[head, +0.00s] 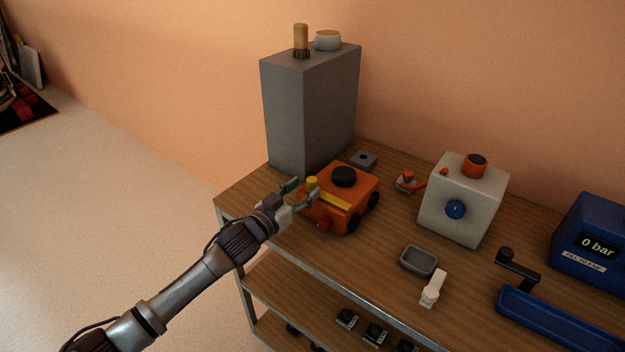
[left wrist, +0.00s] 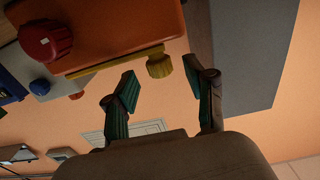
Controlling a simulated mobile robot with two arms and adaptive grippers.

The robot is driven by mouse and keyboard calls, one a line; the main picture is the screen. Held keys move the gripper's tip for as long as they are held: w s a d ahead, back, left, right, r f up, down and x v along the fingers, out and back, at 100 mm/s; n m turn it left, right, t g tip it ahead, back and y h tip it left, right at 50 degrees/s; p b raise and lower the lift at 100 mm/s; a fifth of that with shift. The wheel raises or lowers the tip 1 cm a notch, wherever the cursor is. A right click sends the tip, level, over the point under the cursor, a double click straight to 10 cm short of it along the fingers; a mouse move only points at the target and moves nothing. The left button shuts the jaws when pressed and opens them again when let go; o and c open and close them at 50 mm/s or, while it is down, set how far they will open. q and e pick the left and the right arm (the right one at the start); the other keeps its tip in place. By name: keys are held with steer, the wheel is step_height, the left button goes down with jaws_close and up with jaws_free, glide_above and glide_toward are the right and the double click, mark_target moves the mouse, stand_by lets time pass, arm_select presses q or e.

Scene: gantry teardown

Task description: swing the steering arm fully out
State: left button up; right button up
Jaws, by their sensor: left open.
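The orange wheeled unit (head: 358,190) stands on the wooden bench, with a black round cap on top. A yellow bar (head: 335,200), which looks like the steering arm, lies along its near side and ends in a yellow knob (head: 312,181). My left gripper (head: 303,189) is open at the unit's left end, by the knob. In the left wrist view the yellow knob (left wrist: 159,67) shows between and just beyond the open fingertips, and the yellow bar (left wrist: 115,62) runs along the orange body. I cannot tell whether a finger touches the knob. My right gripper is not in view.
A tall grey block (head: 312,110) stands close behind the unit. A red knob (head: 324,224) sticks out of the unit's near side. A white box (head: 462,200), a small grey tray (head: 418,262) and a blue gauge box (head: 592,240) stand to the right.

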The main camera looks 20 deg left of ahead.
mark_target(309, 185)
arm_select(q)
steer(key=x, duration=0.4)
jaws_close()
stand_by(0.4)
